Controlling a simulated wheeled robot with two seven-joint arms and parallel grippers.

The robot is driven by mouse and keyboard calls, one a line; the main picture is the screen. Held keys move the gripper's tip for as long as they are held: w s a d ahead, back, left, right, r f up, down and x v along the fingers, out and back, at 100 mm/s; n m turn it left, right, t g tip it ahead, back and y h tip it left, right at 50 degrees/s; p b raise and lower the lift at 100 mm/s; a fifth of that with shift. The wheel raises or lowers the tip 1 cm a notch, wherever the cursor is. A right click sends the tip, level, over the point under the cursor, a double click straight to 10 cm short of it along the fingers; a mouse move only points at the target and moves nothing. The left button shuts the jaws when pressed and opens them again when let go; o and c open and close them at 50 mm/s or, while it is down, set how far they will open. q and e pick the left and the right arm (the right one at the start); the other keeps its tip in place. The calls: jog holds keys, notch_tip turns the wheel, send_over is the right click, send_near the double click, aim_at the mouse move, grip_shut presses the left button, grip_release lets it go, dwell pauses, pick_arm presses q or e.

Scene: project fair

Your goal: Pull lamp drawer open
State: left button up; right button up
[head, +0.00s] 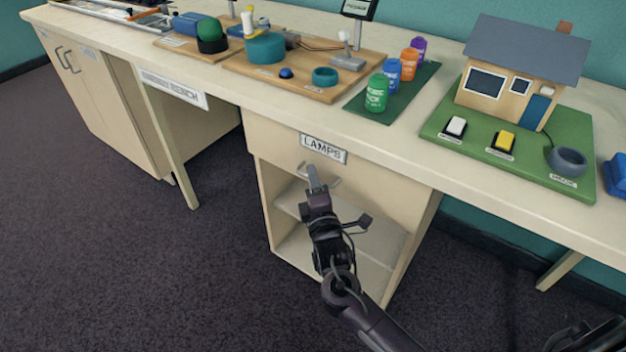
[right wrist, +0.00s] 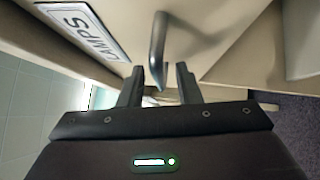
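The lamp drawer (head: 270,137) is a cream front under the bench top, with a "LAMPS" label (head: 323,148), which also shows in the right wrist view (right wrist: 82,28). It looks shut, flush with the cabinet. Its grey metal bar handle (right wrist: 158,48) sits below the label; in the head view my gripper partly hides it. My right gripper (head: 313,176) is at the handle. In the right wrist view its two fingers (right wrist: 158,84) are apart, with the handle bar between them and a gap on each side. My left gripper is not in view.
Below the drawer is an open shelf (head: 345,233). On the bench stand coloured cans (head: 376,93), a model house (head: 520,75) on a green board, and a wooden board (head: 300,85) with teal parts. The dark carpet (head: 150,270) before the cabinet is clear.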

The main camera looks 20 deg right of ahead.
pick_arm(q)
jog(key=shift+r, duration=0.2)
pick_arm(e)
jog(key=shift+w, duration=0.35)
grip_shut()
